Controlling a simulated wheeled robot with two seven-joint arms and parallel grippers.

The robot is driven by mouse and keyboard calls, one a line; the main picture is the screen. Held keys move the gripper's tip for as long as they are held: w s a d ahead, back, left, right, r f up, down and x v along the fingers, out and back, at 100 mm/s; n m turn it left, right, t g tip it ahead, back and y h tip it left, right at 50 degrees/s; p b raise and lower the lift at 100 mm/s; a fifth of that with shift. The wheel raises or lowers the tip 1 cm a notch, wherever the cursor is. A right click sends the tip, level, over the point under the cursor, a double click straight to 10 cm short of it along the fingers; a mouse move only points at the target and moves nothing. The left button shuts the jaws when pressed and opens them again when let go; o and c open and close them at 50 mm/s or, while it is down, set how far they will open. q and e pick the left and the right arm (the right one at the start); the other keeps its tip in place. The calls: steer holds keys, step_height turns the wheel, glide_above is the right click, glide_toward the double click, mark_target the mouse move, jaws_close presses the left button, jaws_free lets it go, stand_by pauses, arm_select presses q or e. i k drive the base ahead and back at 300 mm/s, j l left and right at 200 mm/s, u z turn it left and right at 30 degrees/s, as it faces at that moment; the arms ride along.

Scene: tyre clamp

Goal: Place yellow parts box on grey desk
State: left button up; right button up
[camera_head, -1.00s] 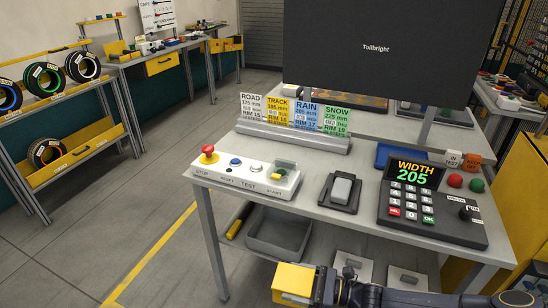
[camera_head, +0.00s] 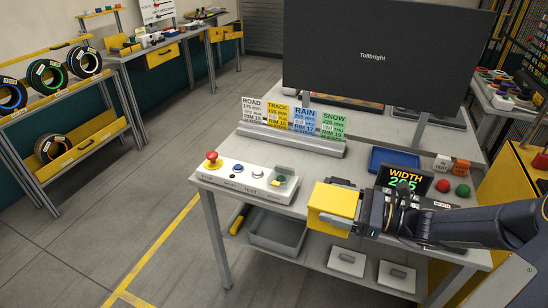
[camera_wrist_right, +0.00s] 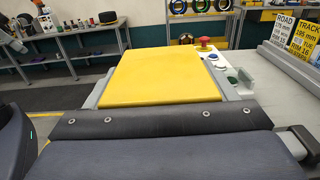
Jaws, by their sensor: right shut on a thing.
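The yellow parts box (camera_head: 333,205) is held by my right gripper (camera_head: 364,210) over the front part of the grey desk (camera_head: 290,208). In the right wrist view the yellow box (camera_wrist_right: 164,75) fills the middle, just beyond the dark gripper body. My right gripper is shut on the box. I cannot tell whether the box touches the desk top. The box and arm hide the phone-like pad and most of the keypad seen earlier. My left gripper is not in view.
A button panel (camera_head: 245,180) stands left of the box. A width display (camera_head: 405,178), a blue tray (camera_head: 394,160) and red and green balls lie to the right. Sign cards and a large monitor (camera_head: 385,45) stand behind. A lower shelf holds a grey bin (camera_head: 276,235).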

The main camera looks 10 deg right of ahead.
mark_target(273, 159)
steer(key=i, duration=1)
